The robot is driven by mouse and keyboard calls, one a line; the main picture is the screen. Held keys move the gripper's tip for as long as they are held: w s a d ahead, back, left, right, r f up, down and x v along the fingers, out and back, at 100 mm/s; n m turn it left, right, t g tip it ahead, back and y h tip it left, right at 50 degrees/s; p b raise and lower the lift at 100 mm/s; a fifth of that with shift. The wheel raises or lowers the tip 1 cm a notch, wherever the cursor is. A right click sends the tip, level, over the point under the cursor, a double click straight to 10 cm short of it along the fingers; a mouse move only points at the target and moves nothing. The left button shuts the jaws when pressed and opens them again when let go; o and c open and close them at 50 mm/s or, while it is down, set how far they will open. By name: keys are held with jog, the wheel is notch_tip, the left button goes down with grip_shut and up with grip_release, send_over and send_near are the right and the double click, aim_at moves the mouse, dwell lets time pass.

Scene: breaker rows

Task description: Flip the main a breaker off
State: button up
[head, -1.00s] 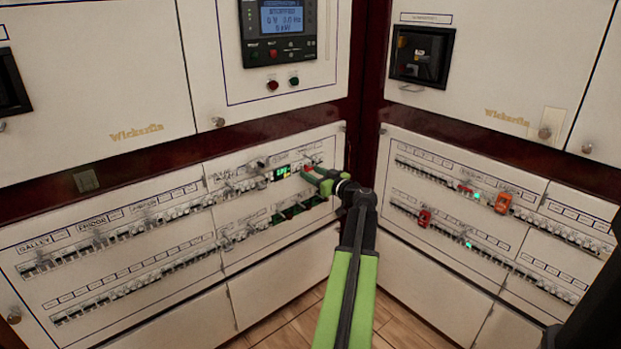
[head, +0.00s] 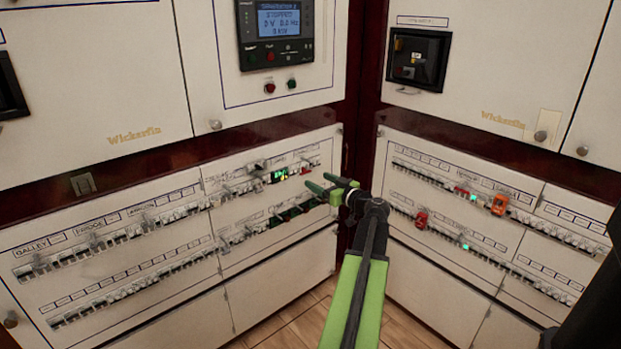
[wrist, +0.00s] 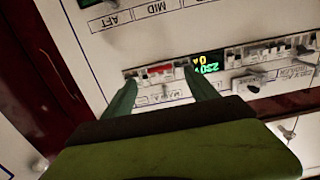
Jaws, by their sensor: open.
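A breaker with a red part (head: 306,171) sits at the right end of the upper row on the left panel. In the wrist view the red part (wrist: 160,70) shows between my fingertips, above a small label that seems to read MAIN. Whether its lever is up or down is too small to tell. My gripper (head: 317,182) is open, with green fingers pointing at the panel just below and right of the breaker. In the wrist view my gripper (wrist: 160,87) has one finger on each side of the red part, holding nothing; contact with the panel cannot be told.
A lit green meter (head: 280,175) is left of the breaker; it also shows in the wrist view (wrist: 208,63). A lower row of dark green-edged sockets or breakers (head: 290,213) lies beneath. The right panel (head: 470,275) meets the left one at a corner. A generator display (head: 278,22) is above.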

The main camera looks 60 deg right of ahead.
jog(key=v, duration=1.1)
jog(key=shift+s+a, duration=0.2)
jog(key=shift+s, duration=0.15)
